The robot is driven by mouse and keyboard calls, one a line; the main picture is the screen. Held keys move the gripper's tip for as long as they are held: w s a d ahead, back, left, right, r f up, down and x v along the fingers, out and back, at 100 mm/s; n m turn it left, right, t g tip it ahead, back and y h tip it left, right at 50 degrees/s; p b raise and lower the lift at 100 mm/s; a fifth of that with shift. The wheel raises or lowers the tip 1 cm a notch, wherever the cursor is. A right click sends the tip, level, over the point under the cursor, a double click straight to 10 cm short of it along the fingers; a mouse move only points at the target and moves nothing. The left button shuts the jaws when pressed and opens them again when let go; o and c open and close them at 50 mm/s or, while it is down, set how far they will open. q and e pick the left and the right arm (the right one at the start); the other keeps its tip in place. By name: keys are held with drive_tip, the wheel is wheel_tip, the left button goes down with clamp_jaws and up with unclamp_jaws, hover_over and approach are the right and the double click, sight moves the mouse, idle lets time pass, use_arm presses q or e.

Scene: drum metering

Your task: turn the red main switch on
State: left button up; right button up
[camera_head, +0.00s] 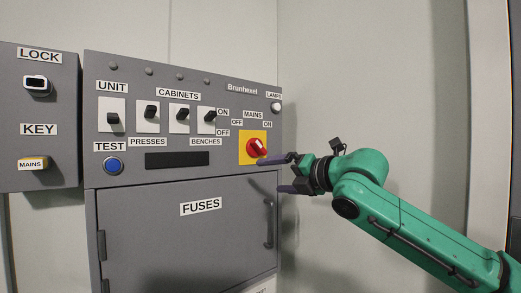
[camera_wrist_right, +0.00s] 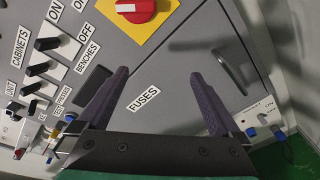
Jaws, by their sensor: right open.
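The red main switch (camera_head: 257,147) is a rotary knob on a yellow plate, under the MAINS label with OFF at left and ON at right. It also shows at the top edge of the right wrist view (camera_wrist_right: 136,10), partly cut off, with a white mark on it. I cannot tell for sure which label it points at. My right gripper (camera_head: 271,175) is open and empty, just below and right of the knob. In the right wrist view its two dark fingers (camera_wrist_right: 158,75) are spread, short of the knob, with nothing between them. My left gripper is not in view.
The grey cabinet has several black toggle switches (camera_head: 180,115), a blue TEST button (camera_head: 113,166) and a lamp (camera_head: 276,107). Below is the FUSES door (camera_head: 180,245) with a handle (camera_head: 268,224). A LOCK and KEY box (camera_head: 38,120) hangs at left. A wall stands at right.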

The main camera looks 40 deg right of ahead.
drive_tip(key=t, duration=0.2)
approach(262, 148)
drive_tip(key=shift+n+h, duration=0.3)
drive_tip(key=w+p, duration=0.2)
drive_tip(key=p, duration=0.1)
drive_tip(key=w+r+p, duration=0.1)
drive_tip(key=w+p, duration=0.1)
drive_tip(key=p, duration=0.1)
drive_tip(key=shift+w+a+r, duration=0.1)
drive_tip(key=shift+w+a, duration=0.05)
drive_tip(key=shift+a, duration=0.05)
drive_tip(key=w+p, duration=0.3)
drive_tip(key=p, duration=0.1)
drive_tip(key=w+p, duration=0.3)
drive_tip(key=p, duration=0.2)
drive_tip(key=shift+w+d+f, duration=0.1)
drive_tip(key=shift+d+f, duration=0.05)
drive_tip(key=shift+f, duration=0.25)
drive_tip(key=c, duration=1.4)
